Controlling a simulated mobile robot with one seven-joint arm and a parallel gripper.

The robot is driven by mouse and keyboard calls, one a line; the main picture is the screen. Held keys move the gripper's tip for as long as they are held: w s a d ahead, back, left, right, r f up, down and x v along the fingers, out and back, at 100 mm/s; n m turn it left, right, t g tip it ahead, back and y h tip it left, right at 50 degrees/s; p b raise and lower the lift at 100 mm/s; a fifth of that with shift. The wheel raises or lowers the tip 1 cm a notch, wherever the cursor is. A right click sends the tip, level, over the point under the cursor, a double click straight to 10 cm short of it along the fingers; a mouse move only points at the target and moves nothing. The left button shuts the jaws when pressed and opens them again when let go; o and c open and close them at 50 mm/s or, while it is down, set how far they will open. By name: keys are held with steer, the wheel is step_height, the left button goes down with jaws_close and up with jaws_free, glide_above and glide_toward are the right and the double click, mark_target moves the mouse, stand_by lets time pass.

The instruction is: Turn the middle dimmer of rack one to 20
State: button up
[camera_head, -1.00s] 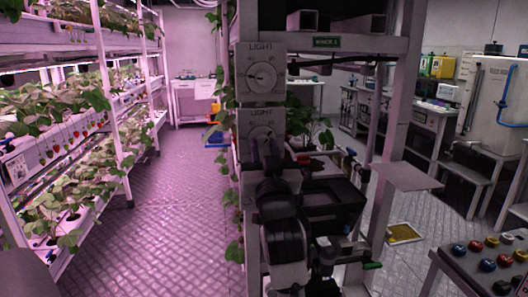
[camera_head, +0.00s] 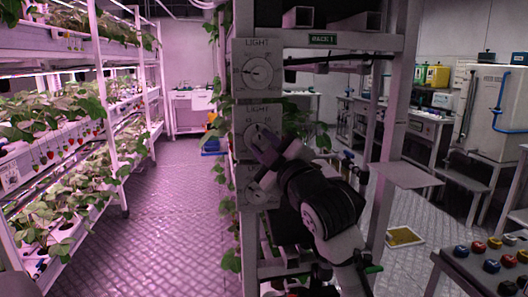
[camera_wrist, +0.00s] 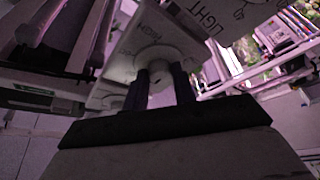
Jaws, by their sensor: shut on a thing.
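Rack one (camera_head: 395,120) carries a green sign (camera_head: 322,39) and a column of white LIGHT dimmer panels on its left post. The top dimmer (camera_head: 259,73) is in clear view. The middle dimmer (camera_head: 250,114) is partly covered by my gripper (camera_head: 260,146), which reaches it from the lower right. My gripper is shut on the middle dimmer's knob. In the wrist view, the two dark fingers (camera_wrist: 161,82) stand on either side of the round pale knob (camera_wrist: 156,56). The knob's pointer reading is hidden. The lower dimmer (camera_head: 255,190) shows partly below my gripper.
Strawberry shelves (camera_head: 70,140) stand at the left, with a clear aisle floor (camera_head: 180,215) between them and rack one. A panel of coloured buttons (camera_head: 490,262) is at the lower right. A yellow tray (camera_head: 404,236) lies on the floor. Plant leaves (camera_head: 305,125) are close behind the arm.

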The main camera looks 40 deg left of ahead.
steer(key=n+g, duration=0.1)
steer(key=n, duration=0.3)
steer(key=shift+w+d+r+g+h, duration=0.1)
steer(key=shift+r+g+h, duration=0.1)
steer(key=shift+g+h, duration=0.15)
steer(key=n, duration=0.2)
steer(key=n+g+h, duration=0.1)
steer(key=n, duration=0.1)
steer(key=shift+r+p, duration=0.25)
steer(key=shift+p, duration=0.05)
steer(key=n+h+p, duration=0.1)
steer(key=n, duration=0.2)
steer(key=shift+r+h, duration=0.15)
steer(key=shift+h, duration=0.2)
steer(key=shift+n+h+p, duration=0.8)
steer(key=shift+n+p, duration=0.25)
steer(key=shift+n, duration=0.55)
steer(key=o, duration=1)
